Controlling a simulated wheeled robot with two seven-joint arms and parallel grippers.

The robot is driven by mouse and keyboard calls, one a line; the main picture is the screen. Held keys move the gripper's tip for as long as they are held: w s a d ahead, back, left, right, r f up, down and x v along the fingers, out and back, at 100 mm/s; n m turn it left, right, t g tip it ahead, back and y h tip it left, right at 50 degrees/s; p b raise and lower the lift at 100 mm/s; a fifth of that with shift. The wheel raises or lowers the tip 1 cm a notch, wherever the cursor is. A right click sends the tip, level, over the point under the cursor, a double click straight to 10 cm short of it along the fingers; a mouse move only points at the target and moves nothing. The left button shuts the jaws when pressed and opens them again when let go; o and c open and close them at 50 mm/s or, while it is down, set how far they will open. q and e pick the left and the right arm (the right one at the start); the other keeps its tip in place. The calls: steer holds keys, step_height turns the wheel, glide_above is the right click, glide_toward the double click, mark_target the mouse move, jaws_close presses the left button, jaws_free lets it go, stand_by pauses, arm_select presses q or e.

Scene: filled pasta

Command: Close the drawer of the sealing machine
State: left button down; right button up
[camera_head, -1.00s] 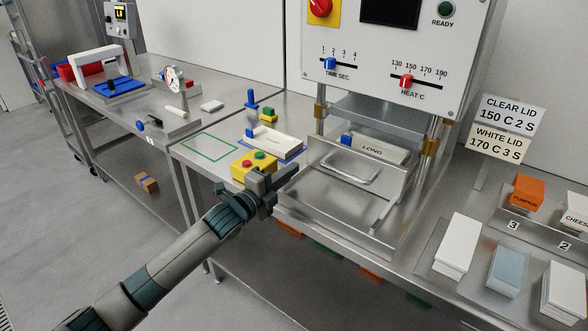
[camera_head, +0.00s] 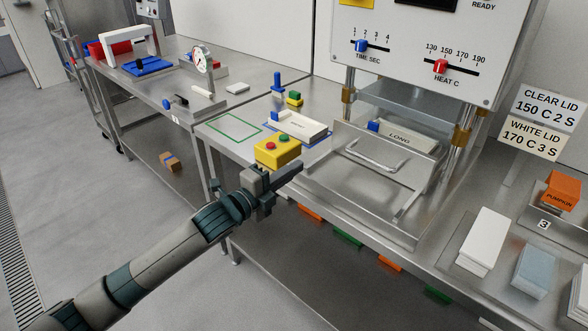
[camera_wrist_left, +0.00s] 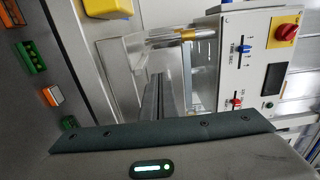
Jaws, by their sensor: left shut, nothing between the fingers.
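The sealing machine (camera_head: 415,52) stands at the back right, with a white front panel. Its drawer (camera_head: 345,172) is a steel tray with a raised front plate and a bar handle (camera_head: 375,158); it sits pulled out below the press plate. A white insert marked LONG (camera_head: 400,136) with a blue block lies behind the handle. My left gripper (camera_head: 298,167) is shut and empty, at the left front of the drawer, near the yellow button box (camera_head: 277,150). In the left wrist view the shut fingers (camera_wrist_left: 155,92) point toward the machine's steel parts. Whether they touch the drawer I cannot tell. My right gripper is out of view.
A second white insert (camera_head: 298,126) lies behind the button box. White and blue-grey stacks (camera_head: 484,238) and an orange pumpkin block (camera_head: 562,190) stand to the right. Coloured blocks (camera_head: 348,238) show below the table edge. Floor at left is open.

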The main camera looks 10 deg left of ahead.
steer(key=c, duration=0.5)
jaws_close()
arm_select(q)
steer(key=s+a+f+n+g+y, duration=0.3)
steer(key=s+f+n+y, duration=0.2)
steer(key=s+f+n, duration=0.7)
steer(key=s+a+f+n+g+y, duration=0.2)
steer(key=s+a+f+n, duration=0.1)
steer(key=s+f, duration=0.5)
steer(key=s+a+f+n+g+y, duration=0.1)
steer(key=s+a+f+n+g, duration=0.3)
steer(key=s, duration=0.7)
steer(key=s+a+f+n+g+y, duration=0.1)
steer(key=s+a+f+n+y, duration=0.15)
steer(key=s+f, duration=0.6)
steer(key=s+d+f+t, duration=0.1)
steer(key=f, duration=1.4)
steer(key=s+d+f+n+h, duration=0.1)
steer(key=s+f, duration=0.1)
steer(key=f, duration=1.3)
steer(key=shift+s+d+t, duration=0.2)
steer(key=shift+d+t, duration=0.2)
